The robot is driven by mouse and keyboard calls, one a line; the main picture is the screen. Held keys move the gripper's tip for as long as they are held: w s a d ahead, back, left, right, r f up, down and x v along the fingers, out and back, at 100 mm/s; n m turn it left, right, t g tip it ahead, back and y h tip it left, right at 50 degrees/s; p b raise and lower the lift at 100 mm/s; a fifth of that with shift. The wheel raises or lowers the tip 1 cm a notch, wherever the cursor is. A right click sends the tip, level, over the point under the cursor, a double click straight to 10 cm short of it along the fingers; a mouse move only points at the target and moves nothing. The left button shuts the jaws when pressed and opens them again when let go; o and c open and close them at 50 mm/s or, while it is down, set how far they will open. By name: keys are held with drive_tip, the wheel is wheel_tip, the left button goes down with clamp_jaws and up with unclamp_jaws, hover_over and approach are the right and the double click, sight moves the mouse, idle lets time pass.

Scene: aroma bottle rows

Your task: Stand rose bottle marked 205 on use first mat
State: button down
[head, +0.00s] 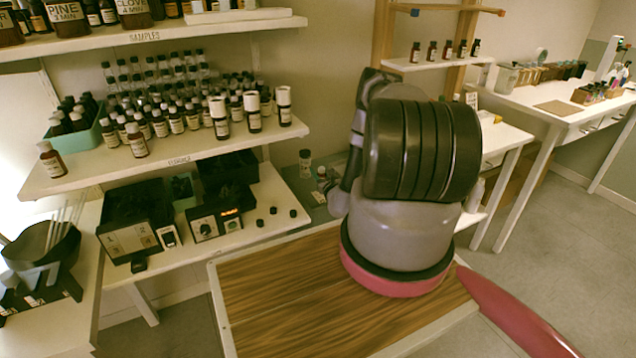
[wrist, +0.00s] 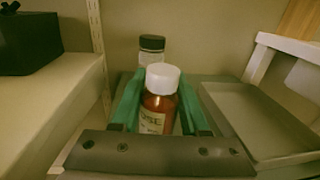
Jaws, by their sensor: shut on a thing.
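In the wrist view, my gripper (wrist: 158,98) has green fingers shut on an amber bottle (wrist: 155,112) with a white cap. Its pale label shows part of the word ROSE; the number is not readable. The bottle looks upright between the fingers. A clear bottle with a dark cap (wrist: 152,46) stands just behind it; it also shows in the head view (head: 305,160). In the head view my arm hides most of the gripper and the held bottle. I cannot make out the use first mat for certain. Whether the held bottle touches the surface below is unclear.
A shelf of amber bottles (head: 170,120) is at left, three with white caps at its right end. Black bins (head: 135,220) stand below. A grey tray (wrist: 262,125) lies right of my gripper in the wrist view. A wooden-topped table (head: 290,300) is in front.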

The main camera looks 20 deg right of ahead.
drive_tip(key=shift+f, duration=2)
drive_tip(key=shift+f, duration=0.15)
drive_tip(key=shift+c, duration=2.1)
unclamp_jaws()
drive_tip(key=shift+r, duration=0.2)
drive_tip(key=s, duration=1.2)
drive_tip(key=shift+a, duration=0.4)
